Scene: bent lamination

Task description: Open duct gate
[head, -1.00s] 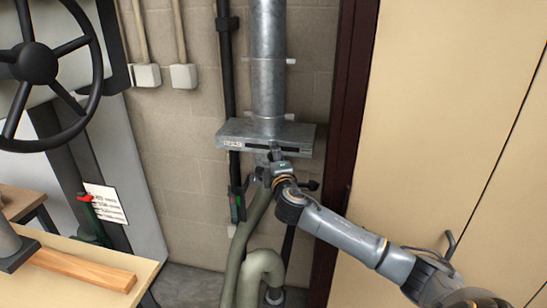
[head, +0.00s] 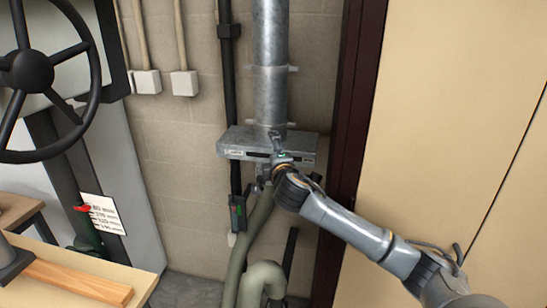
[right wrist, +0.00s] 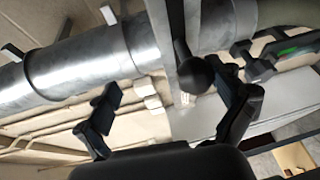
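The duct gate (head: 235,148) is a flat grey metal box with a dark front slot, on a vertical galvanized duct (head: 270,90) against the block wall. My right gripper (head: 278,140) is in front of the gate's front face and hides part of it. In the right wrist view, the right gripper (right wrist: 170,98) is open, with its two dark fingers wide apart. A round black knob (right wrist: 195,75) shows between the fingers, nearer the finger on the right. I cannot tell whether it touches that finger. My left gripper is not in view.
A ribbed grey-green hose (head: 250,230) hangs below the gate. A black pipe (head: 228,90) runs beside the duct. A large black handwheel (head: 28,70) is at the left, above a wooden bench (head: 125,277). Tan cabinet doors (head: 450,100) stand at the right.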

